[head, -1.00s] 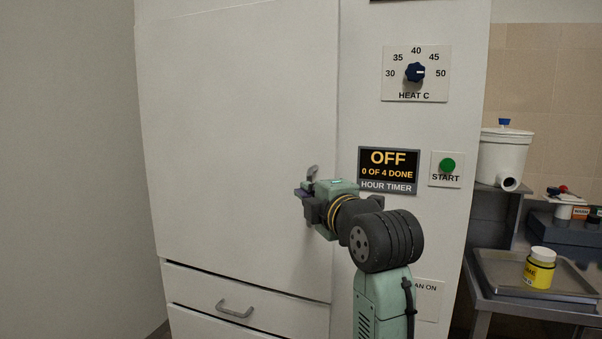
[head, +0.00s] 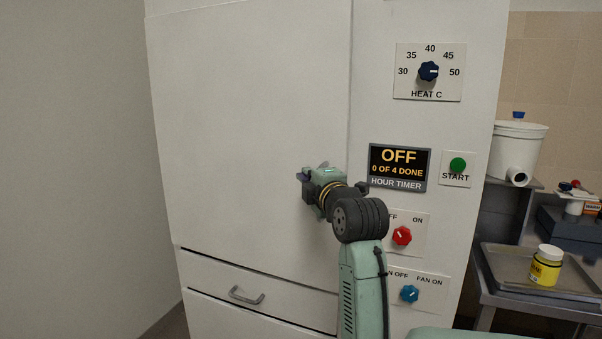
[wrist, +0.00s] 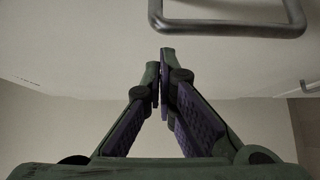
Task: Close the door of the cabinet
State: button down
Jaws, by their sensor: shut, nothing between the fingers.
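The cabinet's large white door (head: 240,120) fills the left of the head view. Its right edge lies close along the control panel; I cannot tell whether it is fully flush. My gripper (head: 308,180) is in front of the door's right part, at mid height. In the wrist view my gripper (wrist: 161,60) is shut and empty, its tips pointing at the white surface. A grey bar handle (wrist: 235,28) is just beyond the tips in the wrist view. In the head view my gripper mostly hides the door handle, and contact cannot be made out.
A drawer (head: 215,275) with a grey handle (head: 247,295) is below the door. The panel at right carries a heat dial (head: 428,71), a timer display (head: 400,167), a green start button (head: 457,165), and red (head: 402,236) and blue (head: 410,293) knobs. A metal bench with a tray (head: 500,268) stands at right.

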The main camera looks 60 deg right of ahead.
jog(key=shift+s+d, duration=0.15)
jog(key=shift+d, duration=0.15)
